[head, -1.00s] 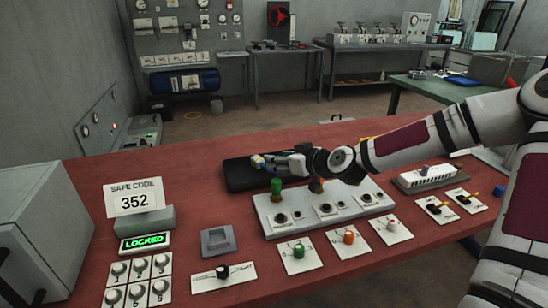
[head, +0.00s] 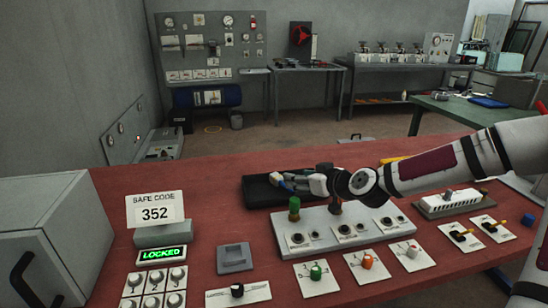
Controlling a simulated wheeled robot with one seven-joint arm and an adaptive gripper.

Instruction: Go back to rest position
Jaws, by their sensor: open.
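My gripper (head: 284,181) is in the head view, at the end of my arm that reaches in from the right. It is over the black pad (head: 259,192) on the red table, behind the grey socket panel (head: 330,239). Its fingers point left and look empty. A green knob (head: 294,209) stands on the panel's left end, just in front of the fingers. A dark post on the panel is partly hidden by my wrist.
The red table (head: 225,210) carries a safe (head: 45,235), a safe code sign (head: 155,210), a green LOCKED display (head: 161,254), a knob keypad (head: 155,287), switch plates (head: 317,278) and a white terminal strip (head: 450,201). Benches stand behind.

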